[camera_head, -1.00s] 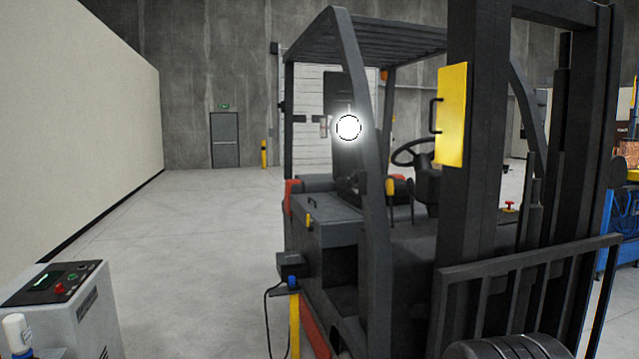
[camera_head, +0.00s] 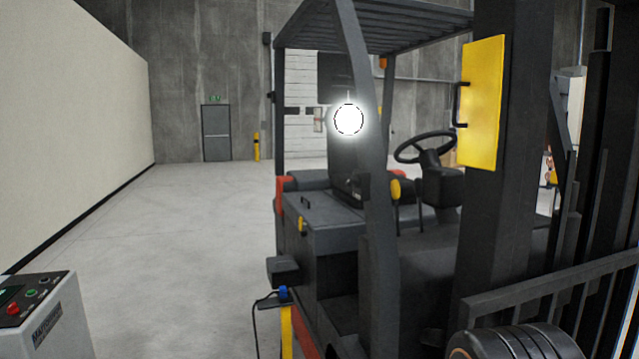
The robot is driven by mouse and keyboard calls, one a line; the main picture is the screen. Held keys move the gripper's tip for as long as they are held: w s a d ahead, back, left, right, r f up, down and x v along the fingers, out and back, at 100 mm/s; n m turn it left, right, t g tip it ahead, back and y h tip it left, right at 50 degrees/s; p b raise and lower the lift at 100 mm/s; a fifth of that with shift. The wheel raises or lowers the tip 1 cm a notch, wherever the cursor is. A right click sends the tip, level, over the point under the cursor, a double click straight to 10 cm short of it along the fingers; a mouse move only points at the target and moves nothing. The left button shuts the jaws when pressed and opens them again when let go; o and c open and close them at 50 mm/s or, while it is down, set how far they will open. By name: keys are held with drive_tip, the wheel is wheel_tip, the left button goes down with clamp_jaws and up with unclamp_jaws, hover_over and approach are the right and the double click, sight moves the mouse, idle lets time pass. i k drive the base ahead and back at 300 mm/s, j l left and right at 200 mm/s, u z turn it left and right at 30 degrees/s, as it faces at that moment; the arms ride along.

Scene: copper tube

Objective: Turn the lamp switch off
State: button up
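A round lamp (camera_head: 348,120) glows bright white on the forklift's dark front post, left of the steering wheel. It is lit. I cannot make out a lamp switch for certain; a yellow knob (camera_head: 395,190) on a dark lever stands below and right of the lamp. My gripper is not in view.
The dark forklift (camera_head: 335,235) fills the middle and right, with a yellow panel (camera_head: 481,105) on its mast. A grey control box (camera_head: 45,320) stands at the lower left. The floor (camera_head: 170,230) between them is clear. A yellow post (camera_head: 286,330) stands beside the forklift.

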sight(354, 181)
drive_tip(key=i+j+z, duration=0.15)
drive_tip(key=i+j, duration=1.1)
